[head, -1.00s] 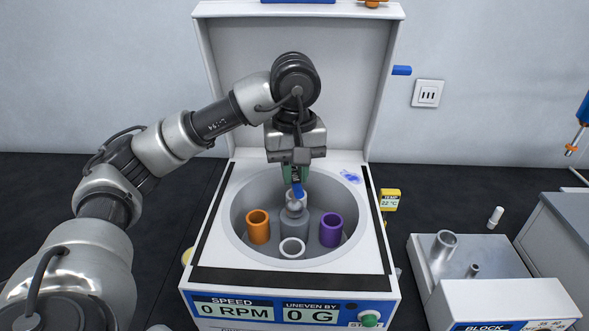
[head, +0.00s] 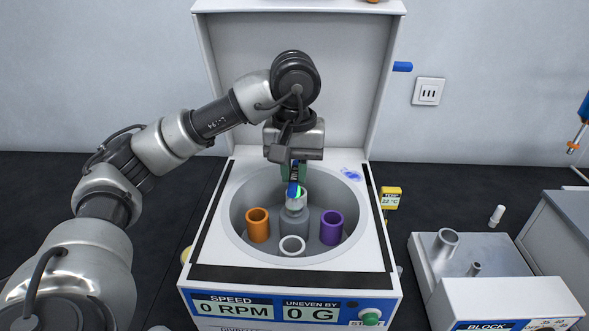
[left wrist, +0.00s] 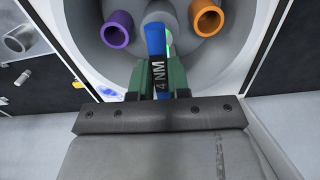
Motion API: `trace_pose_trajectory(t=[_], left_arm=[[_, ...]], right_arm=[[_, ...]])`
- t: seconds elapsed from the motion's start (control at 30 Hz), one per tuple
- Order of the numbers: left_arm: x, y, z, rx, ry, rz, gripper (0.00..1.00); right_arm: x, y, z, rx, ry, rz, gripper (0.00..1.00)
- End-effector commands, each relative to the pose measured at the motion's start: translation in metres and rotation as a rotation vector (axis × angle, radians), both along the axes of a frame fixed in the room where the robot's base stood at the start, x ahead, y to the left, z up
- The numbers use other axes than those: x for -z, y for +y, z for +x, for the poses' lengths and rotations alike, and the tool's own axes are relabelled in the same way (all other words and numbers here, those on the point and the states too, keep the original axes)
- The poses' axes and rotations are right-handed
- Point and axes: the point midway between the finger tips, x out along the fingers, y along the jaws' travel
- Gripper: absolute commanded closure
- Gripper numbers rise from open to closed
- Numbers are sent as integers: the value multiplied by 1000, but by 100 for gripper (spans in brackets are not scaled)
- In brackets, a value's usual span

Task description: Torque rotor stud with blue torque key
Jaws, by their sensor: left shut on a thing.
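My left gripper (head: 294,172) is shut on the blue torque key (head: 292,189), held upright over the middle of the rotor. The left wrist view shows the key's blue shaft (left wrist: 155,39) and a dark "4 NM" label between my green fingers (left wrist: 158,80). The key's lower end is at the top of the grey rotor hub (head: 294,222). The stud is hidden there, and I cannot tell how the key sits on it. A bright green patch (left wrist: 169,42) shows beside the key. My right gripper is not in view.
Around the hub stand an orange holder (head: 257,225), a purple holder (head: 331,227) and a white holder (head: 292,246), inside the round bowl. The raised lid (head: 300,70) stands behind my arm. A metal block (head: 440,270) is at the right.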

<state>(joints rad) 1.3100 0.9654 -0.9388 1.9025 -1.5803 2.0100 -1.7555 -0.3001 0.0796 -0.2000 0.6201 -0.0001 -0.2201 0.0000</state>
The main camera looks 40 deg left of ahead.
Motion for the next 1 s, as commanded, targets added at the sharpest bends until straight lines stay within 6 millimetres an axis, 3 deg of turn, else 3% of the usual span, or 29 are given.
trace_pose_trajectory(t=[0.63,1.0], left_arm=[[-25,0,0,-3,-1,0,100],[-26,0,0,-3,0,0,100]], right_arm=[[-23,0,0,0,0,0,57],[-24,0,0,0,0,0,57]])
